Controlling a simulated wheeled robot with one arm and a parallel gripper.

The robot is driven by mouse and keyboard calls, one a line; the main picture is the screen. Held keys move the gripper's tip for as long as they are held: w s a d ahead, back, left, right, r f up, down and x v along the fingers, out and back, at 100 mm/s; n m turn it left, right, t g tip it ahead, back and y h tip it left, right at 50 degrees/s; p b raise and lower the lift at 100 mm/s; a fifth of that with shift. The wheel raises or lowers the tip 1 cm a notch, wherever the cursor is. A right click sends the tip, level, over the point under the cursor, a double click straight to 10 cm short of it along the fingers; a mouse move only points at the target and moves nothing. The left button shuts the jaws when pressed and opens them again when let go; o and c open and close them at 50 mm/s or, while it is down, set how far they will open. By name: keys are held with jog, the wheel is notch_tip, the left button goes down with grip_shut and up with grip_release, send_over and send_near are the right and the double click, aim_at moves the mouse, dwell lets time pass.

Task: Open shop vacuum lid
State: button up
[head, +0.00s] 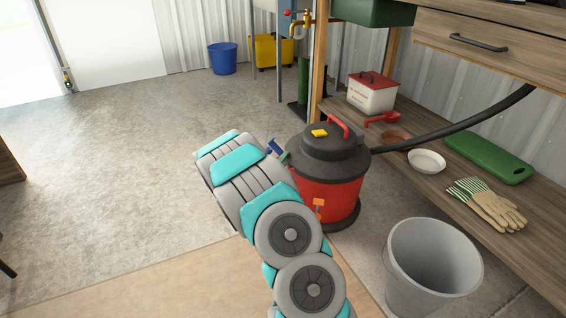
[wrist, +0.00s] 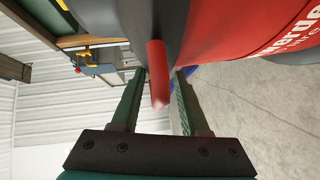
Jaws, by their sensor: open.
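The shop vacuum (head: 335,195) stands on the floor, a red drum with a black lid (head: 318,148). The lid sits down on the drum and carries a red top handle (head: 338,126) and a yellow piece (head: 319,133). An orange latch (head: 318,205) shows on the drum's side. My gripper (head: 279,151) is at the lid's left side, partly hidden by my arm. In the wrist view, my gripper (wrist: 160,72) is open, with a red tab (wrist: 158,88) projecting from the dark lid between its fingers. I cannot tell whether either finger touches the tab.
A black hose (head: 455,127) runs from the vacuum over the low wooden shelf (head: 455,195). A grey bucket (head: 433,265) stands front right.

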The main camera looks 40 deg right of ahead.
grip_shut()
dwell(0.3)
dwell(1.1)
